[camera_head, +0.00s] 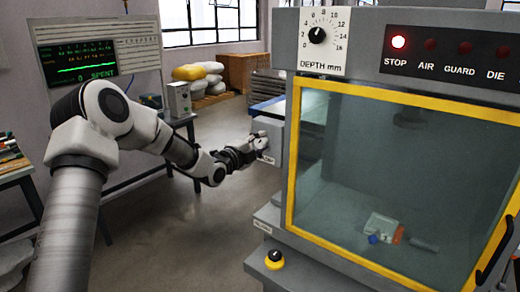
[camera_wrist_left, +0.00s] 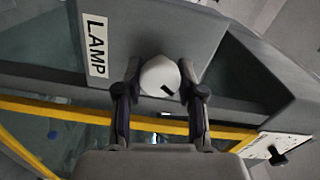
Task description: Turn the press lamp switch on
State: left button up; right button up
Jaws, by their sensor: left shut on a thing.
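The press lamp switch is a round white knob (camera_wrist_left: 159,75) with a dark pointer mark, seen in the left wrist view on a grey box beside a white label (camera_wrist_left: 96,45) reading LAMP. My left gripper (camera_wrist_left: 160,88) has one finger on each side of the knob and is shut on it. In the head view my left gripper (camera_head: 252,148) is at the grey box on the left side of the press, and it largely hides the knob. My right gripper is in neither view.
The press has a yellow-framed window (camera_head: 390,92), a depth dial (camera_head: 318,35) and a lit red STOP lamp (camera_head: 398,42). A black-and-yellow knob (camera_head: 274,259) sits on its lower ledge. A screen (camera_head: 77,60) reads SPENT. Open floor (camera_head: 190,240) lies left of the press.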

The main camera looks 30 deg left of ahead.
pick_arm(q)
jog(key=shift+r+m+b, duration=0.2)
jog(key=shift+m+b, duration=0.4)
jog(key=shift+m, duration=0.4)
jog(key=shift+w, duration=0.1)
jog(key=o, duration=1.1)
jog(key=shift+o, duration=0.2)
jog(key=shift+w+f, duration=0.1)
jog(key=shift+f, duration=0.05)
